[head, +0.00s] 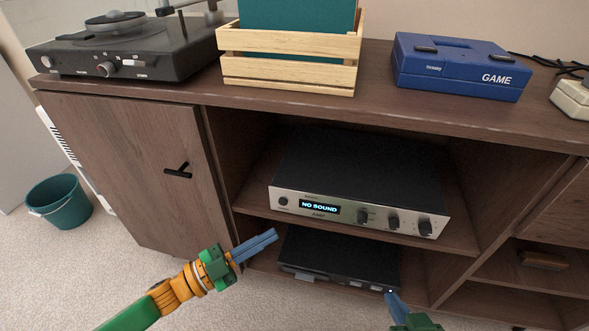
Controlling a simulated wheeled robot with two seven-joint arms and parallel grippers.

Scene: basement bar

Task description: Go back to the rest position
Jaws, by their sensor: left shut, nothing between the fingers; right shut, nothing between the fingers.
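My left gripper (257,246) is in front of the cabinet's open middle bay, its blue fingers shut and empty. It points up and to the right, near the left edge of the bay. My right gripper (391,297) shows at the bottom, right of centre, with its blue fingertips shut and empty. It overlaps the right front of the lower black device (330,262) in the view; I cannot tell if they touch. Most of the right arm is out of frame.
The wooden cabinet (110,150) carries a turntable (120,50), a wooden crate (290,72) and a blue game box (460,65). An amplifier (360,180) reading "NO SOUND" sits on the shelf. A teal bucket (60,202) stands on open carpet at left.

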